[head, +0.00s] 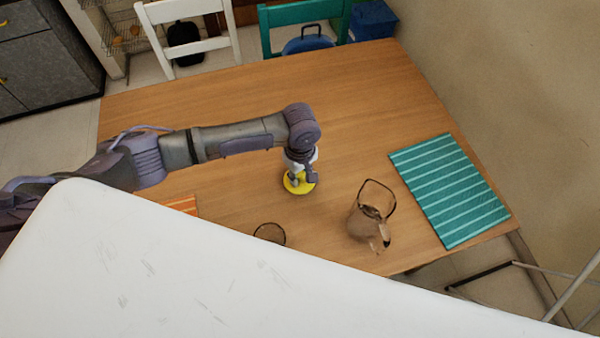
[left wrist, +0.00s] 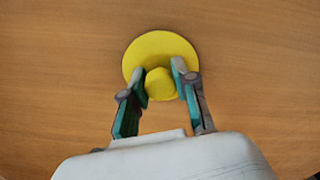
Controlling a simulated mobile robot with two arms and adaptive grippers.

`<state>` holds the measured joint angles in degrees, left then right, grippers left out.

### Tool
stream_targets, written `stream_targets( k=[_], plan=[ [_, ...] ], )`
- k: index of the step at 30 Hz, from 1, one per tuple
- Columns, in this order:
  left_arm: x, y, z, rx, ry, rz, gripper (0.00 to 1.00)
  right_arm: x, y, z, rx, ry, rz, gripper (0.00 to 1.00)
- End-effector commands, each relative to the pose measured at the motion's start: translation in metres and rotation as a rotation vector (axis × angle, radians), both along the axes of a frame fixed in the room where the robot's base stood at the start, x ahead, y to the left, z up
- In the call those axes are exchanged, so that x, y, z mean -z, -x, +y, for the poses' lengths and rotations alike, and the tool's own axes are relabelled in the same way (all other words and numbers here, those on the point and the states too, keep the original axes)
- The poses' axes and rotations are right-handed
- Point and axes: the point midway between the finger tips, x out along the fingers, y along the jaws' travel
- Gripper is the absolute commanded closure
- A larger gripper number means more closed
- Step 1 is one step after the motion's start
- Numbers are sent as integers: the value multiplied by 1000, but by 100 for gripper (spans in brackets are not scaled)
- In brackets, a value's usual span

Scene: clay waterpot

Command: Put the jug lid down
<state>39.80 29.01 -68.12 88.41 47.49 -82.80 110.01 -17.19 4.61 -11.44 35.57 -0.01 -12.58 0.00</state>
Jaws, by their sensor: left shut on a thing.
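The jug lid is a yellow disc (head: 299,184) with a knob, seen in the head view near the middle of the wooden table (head: 340,100). It also shows in the left wrist view (left wrist: 150,47), where its knob lies between my fingers. My left gripper (left wrist: 159,84) is shut on the knob from above; in the head view the gripper (head: 301,176) points down at the lid. The lid looks flat and at or very close to the tabletop; I cannot tell if it touches. My right gripper is not in view.
A teal striped mat (head: 450,190) lies at the right edge. A dark round rim (head: 270,233) and an orange striped mat (head: 183,205) show partly in front. The table's back is clear.

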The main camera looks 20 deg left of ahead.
Motion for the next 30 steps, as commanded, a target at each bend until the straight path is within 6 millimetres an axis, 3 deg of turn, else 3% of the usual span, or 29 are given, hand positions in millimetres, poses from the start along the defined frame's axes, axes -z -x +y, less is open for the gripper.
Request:
stream_targets(
  k=[5,6,10,22,30],
  plan=[
    [2,0,0,0,1,1,100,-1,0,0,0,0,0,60],
    [2,0,0,1,1,1,67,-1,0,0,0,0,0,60],
    [2,0,0,1,1,1,47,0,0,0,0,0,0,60],
    [-6,-1,0,0,2,-1,47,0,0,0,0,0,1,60],
    [-58,-1,-1,1,4,-4,47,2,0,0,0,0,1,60]
  ],
)
